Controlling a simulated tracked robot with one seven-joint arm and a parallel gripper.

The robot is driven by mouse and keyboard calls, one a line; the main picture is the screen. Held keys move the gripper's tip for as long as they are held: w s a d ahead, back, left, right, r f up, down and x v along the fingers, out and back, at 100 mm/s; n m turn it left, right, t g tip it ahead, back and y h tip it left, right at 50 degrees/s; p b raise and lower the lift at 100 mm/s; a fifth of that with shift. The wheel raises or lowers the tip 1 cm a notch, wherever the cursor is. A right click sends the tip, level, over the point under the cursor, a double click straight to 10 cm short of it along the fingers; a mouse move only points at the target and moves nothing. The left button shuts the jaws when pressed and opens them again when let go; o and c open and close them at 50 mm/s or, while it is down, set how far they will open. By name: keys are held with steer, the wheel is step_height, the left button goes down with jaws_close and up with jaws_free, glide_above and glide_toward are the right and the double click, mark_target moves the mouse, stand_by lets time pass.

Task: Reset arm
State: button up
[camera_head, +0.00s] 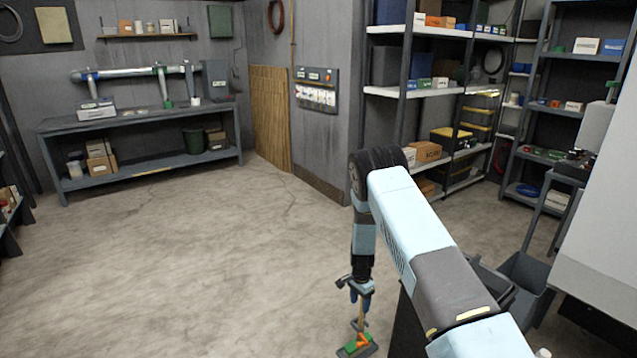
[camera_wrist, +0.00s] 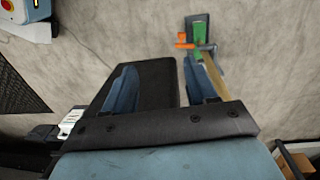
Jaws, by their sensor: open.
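My arm reaches forward from the lower right in the head view, with its forearm hanging down. My gripper (camera_head: 361,293) points down toward the floor at the lower middle. In the wrist view my gripper (camera_wrist: 160,85) shows two blue fingers set wide apart, with nothing held between them. A green and orange tool with a wooden handle (camera_wrist: 204,45) shows beyond the right finger. It also shows below my gripper in the head view (camera_head: 356,345). Whether it touches the floor or a finger is unclear.
A workbench (camera_head: 140,118) with a pipe (camera_head: 135,73) stands against the back left wall. Shelving (camera_head: 425,90) with boxes stands at the right. A grey bin (camera_head: 524,280) is right of my arm. The concrete floor (camera_head: 180,260) at left is clear.

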step_height(320, 180, up, 24)
steer(key=n+t, duration=0.2)
steer(key=s+d+r+n, duration=0.1)
steer(key=s+r, duration=0.2)
steer(key=r, duration=0.4)
steer(key=s+d+r+n+t+y, duration=0.1)
steer(key=s+r, duration=0.2)
steer(key=r, duration=0.5)
steer(key=s+d+r+n, duration=0.1)
steer(key=s+r, duration=0.2)
steer(key=r, duration=0.4)
steer(key=s+d+r+n+t, duration=0.2)
steer(key=s+d+r+n, duration=0.1)
steer(key=s+r, duration=1.1)
steer(key=s+d+r+n+t, duration=0.1)
steer(key=s+d+r+n, duration=0.1)
steer(key=s, duration=1.7)
steer(key=shift+r+n+t+h, duration=0.15)
steer(key=shift+n+t+h, duration=0.15)
steer(key=shift+n+h, duration=0.15)
